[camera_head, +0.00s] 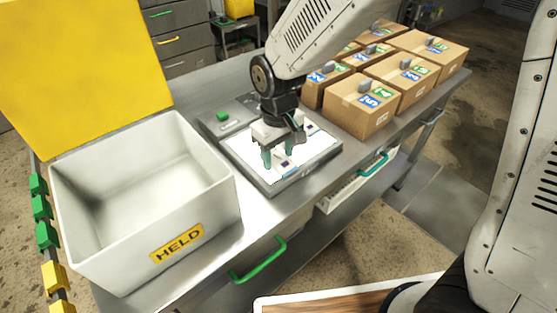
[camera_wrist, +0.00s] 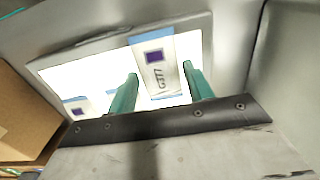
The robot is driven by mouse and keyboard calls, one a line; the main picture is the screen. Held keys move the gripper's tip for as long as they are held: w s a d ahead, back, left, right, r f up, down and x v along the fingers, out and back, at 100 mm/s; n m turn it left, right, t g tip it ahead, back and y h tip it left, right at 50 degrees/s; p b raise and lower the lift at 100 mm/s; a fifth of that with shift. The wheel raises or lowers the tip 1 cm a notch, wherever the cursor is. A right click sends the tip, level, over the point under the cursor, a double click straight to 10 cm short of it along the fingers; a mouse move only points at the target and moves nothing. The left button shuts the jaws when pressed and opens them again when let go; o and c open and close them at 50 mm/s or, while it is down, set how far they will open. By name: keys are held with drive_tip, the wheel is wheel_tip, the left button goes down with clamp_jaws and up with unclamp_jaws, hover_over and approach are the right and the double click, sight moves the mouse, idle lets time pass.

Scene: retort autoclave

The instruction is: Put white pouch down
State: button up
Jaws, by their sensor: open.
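A white pouch (camera_wrist: 158,82) with blue ends, a dark purple square and printed characters lies on the bright white panel (camera_wrist: 193,48). In the wrist view it sits between the two teal fingers of my gripper (camera_wrist: 158,92), which are apart with gaps on both sides. In the head view my gripper (camera_head: 283,153) is low over the lit panel, and the pouch (camera_head: 284,167) shows partly below the fingers. A second similar pouch (camera_wrist: 78,105) lies on the panel to the left in the wrist view. It also shows in the head view (camera_head: 312,128).
A white bin (camera_head: 110,236) labelled HELD, with no contents visible, stands left of the grey panel unit (camera_head: 277,188). Its yellow lid (camera_head: 80,70) stands open. Several cardboard boxes (camera_head: 360,117) stand on the right of the steel table (camera_head: 240,255). A green button (camera_head: 223,116) is behind the panel.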

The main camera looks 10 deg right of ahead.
drive_tip(key=shift+f, duration=0.2)
drive_tip(key=c, duration=0.7)
